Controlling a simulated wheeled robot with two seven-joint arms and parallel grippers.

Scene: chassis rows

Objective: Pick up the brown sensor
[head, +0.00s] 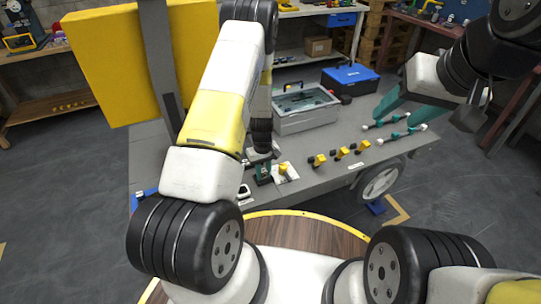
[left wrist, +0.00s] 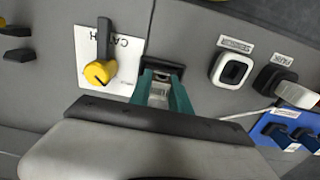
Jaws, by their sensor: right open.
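My left gripper (left wrist: 163,80) has teal fingers, set a little apart, at a dark block or socket (left wrist: 165,67) on the grey deck. A small greyish piece (left wrist: 159,93) shows between the fingers; I cannot tell whether they grip it. In the head view the left gripper (head: 264,172) points down at the deck beside the white card. No clearly brown sensor shows in either view. My right gripper (head: 415,103) is open at the right, above the deck's far right part.
A white card (left wrist: 84,75) carries a yellow knob with a black lever (left wrist: 103,62). A white-framed socket (left wrist: 232,70) and a dark plug part (left wrist: 274,78) stand nearby. Several yellow-black parts (head: 341,153), a grey bin (head: 305,121) and a blue toolbox (head: 350,77) occupy the deck.

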